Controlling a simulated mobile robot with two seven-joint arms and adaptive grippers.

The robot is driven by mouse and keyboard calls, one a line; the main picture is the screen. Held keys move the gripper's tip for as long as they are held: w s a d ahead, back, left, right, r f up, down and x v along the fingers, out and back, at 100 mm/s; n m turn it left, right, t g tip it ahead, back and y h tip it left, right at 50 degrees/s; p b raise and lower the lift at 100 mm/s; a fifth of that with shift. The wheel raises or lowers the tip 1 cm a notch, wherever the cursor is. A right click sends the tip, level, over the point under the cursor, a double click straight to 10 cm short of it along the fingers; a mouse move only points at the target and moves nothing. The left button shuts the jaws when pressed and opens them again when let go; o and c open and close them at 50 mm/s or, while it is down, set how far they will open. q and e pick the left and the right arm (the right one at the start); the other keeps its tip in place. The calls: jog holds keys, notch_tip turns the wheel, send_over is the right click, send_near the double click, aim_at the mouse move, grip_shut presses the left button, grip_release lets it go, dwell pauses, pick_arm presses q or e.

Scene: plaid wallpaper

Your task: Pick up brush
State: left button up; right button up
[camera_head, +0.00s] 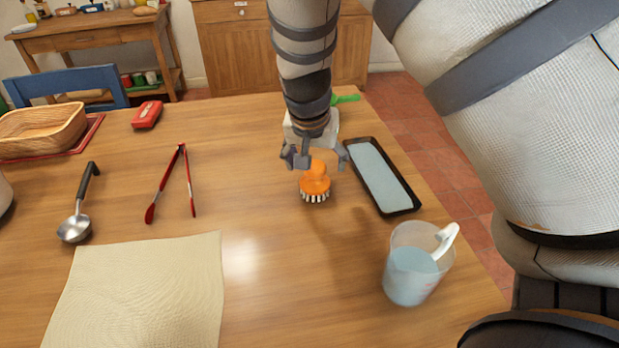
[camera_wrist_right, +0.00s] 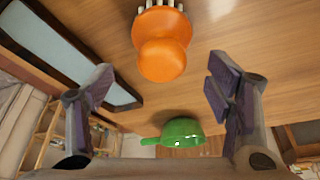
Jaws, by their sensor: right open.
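The brush (camera_head: 315,184) has an orange rounded body and knob with white bristles pointing down. It stands on the wooden table (camera_head: 255,220), left of the dark tray. My right gripper (camera_head: 317,158) points down just above and behind it. Its fingers are spread and empty. In the right wrist view the brush (camera_wrist_right: 162,58) lies beyond the fingertips, roughly centred between the two fingers of the gripper (camera_wrist_right: 160,78). The exact gap to the knob is hard to tell. My left gripper is not in view.
A dark tray (camera_head: 411,207) with a pale blue inside and a jug (camera_head: 408,276) stand to the right. A green item (camera_wrist_right: 182,132) lies behind the gripper. Red tongs (camera_head: 162,188), a ladle (camera_head: 75,227) and a beige cloth (camera_head: 140,290) lie left.

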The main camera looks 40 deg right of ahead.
aim_at(316, 175)
jog(key=x, duration=0.5)
jog(key=shift+s+a+f, duration=0.2)
jog(key=shift+a+f, duration=0.1)
jog(key=shift+f, duration=0.1)
jog(key=shift+w+f, duration=0.1)
jog(key=shift+f, duration=0.05)
jog(key=shift+c, duration=0.4)
jog(key=c, duration=1.2)
